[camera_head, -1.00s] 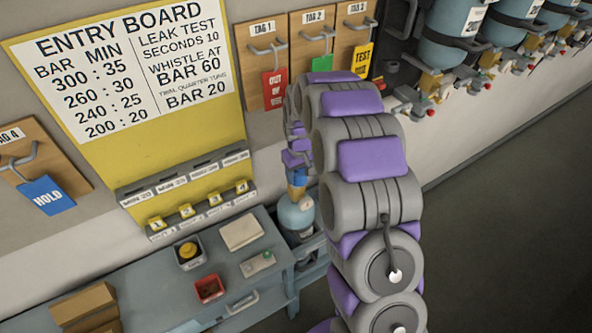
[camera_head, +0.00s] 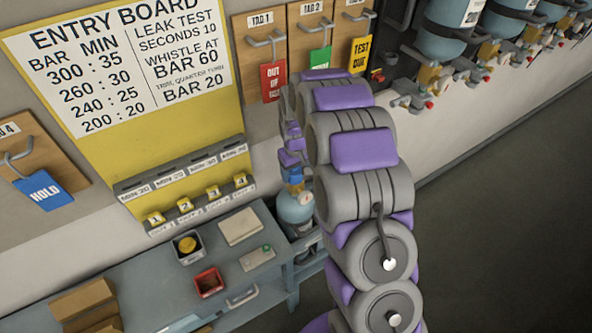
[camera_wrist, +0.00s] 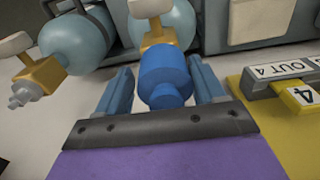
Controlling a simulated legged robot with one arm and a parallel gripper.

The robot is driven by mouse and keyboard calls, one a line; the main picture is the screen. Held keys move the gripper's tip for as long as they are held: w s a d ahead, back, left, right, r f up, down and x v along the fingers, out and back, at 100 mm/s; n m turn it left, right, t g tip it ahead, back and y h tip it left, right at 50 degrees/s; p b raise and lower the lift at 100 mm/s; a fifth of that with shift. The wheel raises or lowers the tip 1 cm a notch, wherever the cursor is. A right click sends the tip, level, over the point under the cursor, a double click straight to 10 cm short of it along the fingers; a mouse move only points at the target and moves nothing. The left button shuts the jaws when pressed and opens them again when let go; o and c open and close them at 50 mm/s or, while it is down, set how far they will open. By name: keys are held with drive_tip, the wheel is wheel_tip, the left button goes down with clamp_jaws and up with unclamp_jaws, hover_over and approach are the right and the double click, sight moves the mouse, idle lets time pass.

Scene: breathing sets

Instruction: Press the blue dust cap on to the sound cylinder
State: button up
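The blue dust cap (camera_wrist: 165,72) is in the middle of the wrist view, between my fingers. It lies in line with the brass valve of the sound cylinder (camera_wrist: 172,20) and appears to be on or against it; the contact is hidden. My gripper (camera_wrist: 160,82) has its fingers spread on either side of the cap, with a clear gap at the left and a narrower one at the right. In the head view, the blue-grey cylinder (camera_head: 296,207) stands beside the bench, with my gripper (camera_head: 292,172) just above it, small and partly hidden by my arm.
A second cylinder (camera_wrist: 75,38) with a brass valve is at the left in the wrist view. The bench (camera_head: 150,275) carries a grey bin (camera_head: 198,256), a red bin (camera_head: 209,283) and a pale block (camera_head: 240,226). Hanging tags and the yellow entry board (camera_head: 190,140) are behind.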

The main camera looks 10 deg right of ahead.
drive_tip(key=o, duration=0.3)
drive_tip(key=shift+a, duration=0.45)
